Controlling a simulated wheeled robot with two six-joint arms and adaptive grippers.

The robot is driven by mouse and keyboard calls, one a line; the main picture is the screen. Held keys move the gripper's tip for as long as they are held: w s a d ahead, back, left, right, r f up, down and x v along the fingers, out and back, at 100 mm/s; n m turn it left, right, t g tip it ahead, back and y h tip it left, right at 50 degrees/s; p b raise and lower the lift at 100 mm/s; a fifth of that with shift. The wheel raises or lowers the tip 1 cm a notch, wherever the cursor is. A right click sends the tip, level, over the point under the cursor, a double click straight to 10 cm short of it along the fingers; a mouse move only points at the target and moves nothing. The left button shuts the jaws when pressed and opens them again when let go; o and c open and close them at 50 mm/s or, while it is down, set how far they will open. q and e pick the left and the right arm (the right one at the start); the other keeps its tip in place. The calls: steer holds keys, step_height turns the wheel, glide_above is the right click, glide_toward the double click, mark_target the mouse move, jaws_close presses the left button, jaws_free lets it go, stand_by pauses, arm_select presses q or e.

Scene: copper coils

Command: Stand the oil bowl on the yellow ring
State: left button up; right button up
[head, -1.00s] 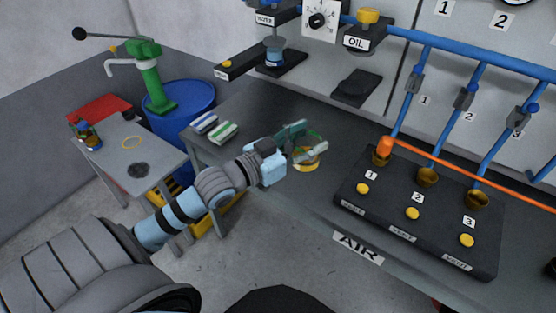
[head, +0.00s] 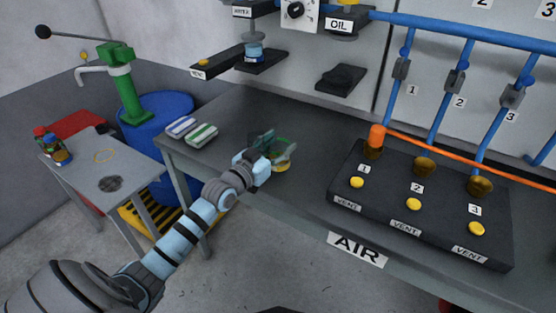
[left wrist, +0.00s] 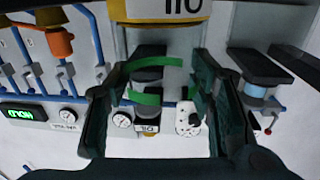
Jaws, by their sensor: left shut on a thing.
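My left gripper (head: 270,146) is shut on the oil bowl (head: 281,160), a see-through bowl with green edging and a yellow band. It holds the bowl by the front of the grey bench; I cannot tell how far above the top. In the left wrist view, the bowl's yellow band (left wrist: 160,9) with upside-down OIL lettering shows at the top, between the gripper fingers (left wrist: 153,95). The yellow ring (head: 105,156) is a thin outline on the small grey side table (head: 81,170) at the left, well away from the bowl. Nothing stands on it. My right gripper is out of view.
A dark round grating (head: 110,184) and small bottles (head: 55,148) are on the side table. A blue drum (head: 160,118) with a green pump (head: 122,85) stands behind it. White pads (head: 190,131) lie on the bench, and a black vent block (head: 420,205) is to the right.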

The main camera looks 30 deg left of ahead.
arm_select(q)
step_height(320, 180, down, 3)
steer(key=shift+s+r+b, duration=0.1)
steer(key=shift+r+b, duration=0.05)
steer(key=shift+b, duration=0.4)
steer(key=shift+r, duration=0.2)
steer(key=shift+f, duration=0.15)
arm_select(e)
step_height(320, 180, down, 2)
arm_select(q)
steer(key=o, duration=1.6)
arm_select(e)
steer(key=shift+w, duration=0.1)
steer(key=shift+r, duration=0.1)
arm_select(q)
steer(key=shift+s+r+p, duration=0.25)
steer(key=shift+p, duration=0.3)
steer(key=s+p, duration=0.5)
steer(key=s, duration=0.2)
steer(key=s+p, duration=0.3)
steer(key=s, duration=0.1)
steer(key=shift+s+a+f+p, duration=0.1)
steer(key=shift+s+a+p, duration=0.15)
steer(key=shift+a+p, duration=0.15)
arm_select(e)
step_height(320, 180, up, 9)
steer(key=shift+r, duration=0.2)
